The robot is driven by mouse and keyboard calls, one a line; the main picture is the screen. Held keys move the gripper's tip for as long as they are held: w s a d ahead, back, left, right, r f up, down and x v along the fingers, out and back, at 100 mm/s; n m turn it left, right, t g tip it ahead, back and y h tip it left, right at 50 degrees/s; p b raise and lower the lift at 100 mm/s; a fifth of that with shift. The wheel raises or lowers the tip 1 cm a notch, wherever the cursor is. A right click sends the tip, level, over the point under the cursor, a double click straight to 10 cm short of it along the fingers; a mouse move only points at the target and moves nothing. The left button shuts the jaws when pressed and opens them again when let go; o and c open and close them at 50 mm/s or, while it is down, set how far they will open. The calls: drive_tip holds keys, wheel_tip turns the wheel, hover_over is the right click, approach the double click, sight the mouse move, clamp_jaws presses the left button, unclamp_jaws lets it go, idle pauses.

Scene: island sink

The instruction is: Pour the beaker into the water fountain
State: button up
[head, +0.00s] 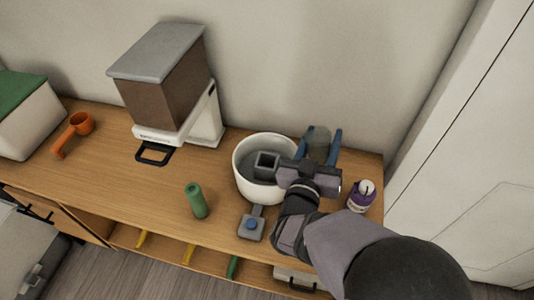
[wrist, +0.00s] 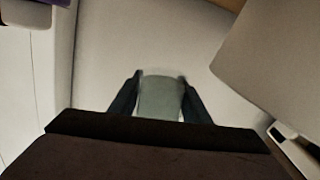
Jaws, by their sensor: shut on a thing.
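The beaker (head: 319,143) is grey-green and see-through. My gripper (head: 322,133) is shut on it, with a blue finger on each side, just right of and behind the water fountain. The wrist view also shows the beaker (wrist: 160,98) between the two dark fingers of my gripper (wrist: 160,80). It looks close to upright there; its contents cannot be made out. The water fountain (head: 243,180) is a round white bowl with a grey inside and a square grey piece in it. My wrist hides part of its right side.
A brown feeder (head: 165,85) with a grey lid stands left of the bowl. A green cylinder (head: 196,200), a grey block with a blue button (head: 251,225), and a purple-and-white container (head: 361,197) stand nearby. The wall is behind.

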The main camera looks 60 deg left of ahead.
sight(310, 133)
drive_tip(key=shift+s+a+r+n+p, duration=0.1)
drive_tip(key=shift+r+n+p, duration=0.15)
drive_tip(key=shift+r, duration=0.1)
drive_tip(key=shift+s+a+r+n+p, duration=0.1)
drive_tip(key=shift+r+n+p, duration=0.15)
drive_tip(key=shift+r, duration=0.1)
drive_tip(key=shift+r, duration=0.15)
drive_tip(key=shift+s+a+r+n+p, duration=0.15)
drive_tip(key=shift+r+n+p, duration=0.1)
drive_tip(key=shift+n+p, duration=0.15)
drive_tip(key=shift+s+a+r+n+p, duration=0.2)
drive_tip(key=shift+s+r+n+p, duration=0.15)
drive_tip(key=shift+n, duration=0.35)
drive_tip(key=shift+s+a+r+n+t+y+p, duration=0.35)
drive_tip(key=shift+n+p, duration=0.2)
drive_tip(key=shift+n, duration=0.35)
drive_tip(key=shift+r+n, duration=0.2)
drive_tip(key=shift+n, duration=0.1)
drive_tip(key=shift+s+a+r+n+y+p, duration=0.15)
drive_tip(key=shift+r+n+y+p, duration=0.15)
drive_tip(key=shift+n+p, duration=0.3)
drive_tip(key=shift+f+n+y, duration=0.25)
drive_tip(key=shift+f+n, duration=0.05)
drive_tip(key=shift+n, duration=0.7)
drive_tip(key=shift+r+n+p, duration=0.55)
drive_tip(key=shift+n, duration=0.45)
